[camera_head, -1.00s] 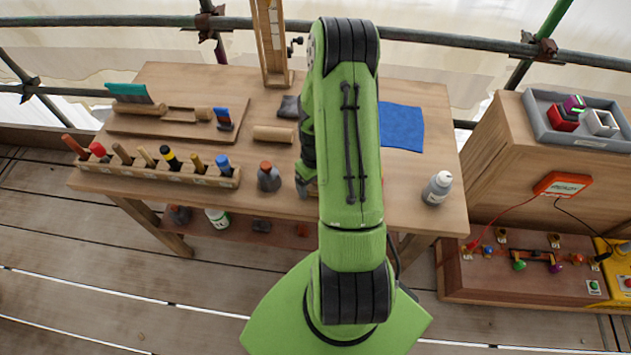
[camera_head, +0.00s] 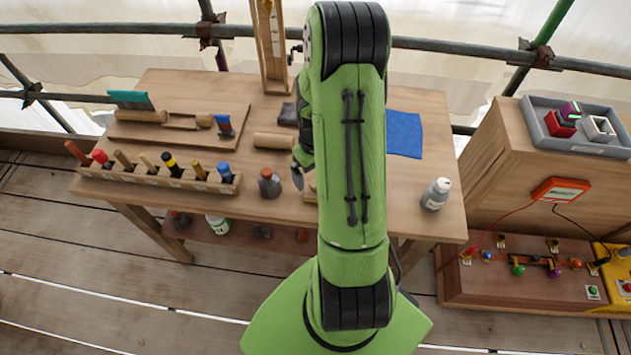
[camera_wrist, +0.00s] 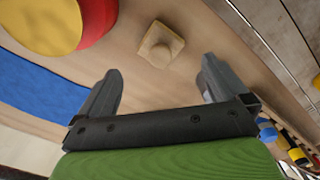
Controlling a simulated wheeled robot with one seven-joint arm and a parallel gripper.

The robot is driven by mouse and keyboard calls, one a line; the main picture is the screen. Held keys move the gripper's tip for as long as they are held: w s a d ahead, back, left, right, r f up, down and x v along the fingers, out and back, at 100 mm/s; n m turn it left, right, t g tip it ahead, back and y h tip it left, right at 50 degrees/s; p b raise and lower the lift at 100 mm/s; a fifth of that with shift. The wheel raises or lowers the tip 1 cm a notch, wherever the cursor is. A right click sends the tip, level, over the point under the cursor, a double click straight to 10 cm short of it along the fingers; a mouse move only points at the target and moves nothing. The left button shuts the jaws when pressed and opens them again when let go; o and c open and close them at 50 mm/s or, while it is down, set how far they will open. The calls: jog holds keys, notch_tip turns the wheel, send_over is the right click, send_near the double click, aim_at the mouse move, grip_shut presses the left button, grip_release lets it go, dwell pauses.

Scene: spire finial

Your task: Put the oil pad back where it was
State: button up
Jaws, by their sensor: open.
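No thing is clearly marked as the oil pad. A small dark grey pad (camera_head: 288,114) lies on the workbench (camera_head: 440,120) near the foot of the wooden post, and it may be the oil pad. My gripper (camera_wrist: 160,72) is open and empty in the wrist view, above the bench top. A small tan block with a squarish base (camera_wrist: 160,45) lies on the wood beyond the gap between the fingertips, apart from them. In the head view my arm hides most of the gripper and part of the bench.
A blue cloth (camera_head: 404,134) lies right of my arm. A grey bottle (camera_head: 436,194) stands near the right front. A brown-capped jar (camera_head: 269,184) and a tool rack (camera_head: 150,178) stand left. A red and yellow round thing (camera_wrist: 85,22) shows in the wrist view.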

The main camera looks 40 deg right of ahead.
aim_at(314, 183)
jog(key=a+r+t+h, duration=0.1)
jog(key=a+r, duration=0.4)
jog(key=r, duration=0.4)
jog(key=a+r+t, duration=0.1)
jog(key=a+r, duration=0.4)
jog(key=r, duration=0.4)
jog(key=s+a+r+n+t+y, duration=0.1)
jog(key=s+a+r+t, duration=0.2)
jog(key=s+a+r, duration=0.4)
jog(key=s+a, duration=0.3)
jog(key=s, duration=0.1)
jog(key=shift+r+t, duration=0.4)
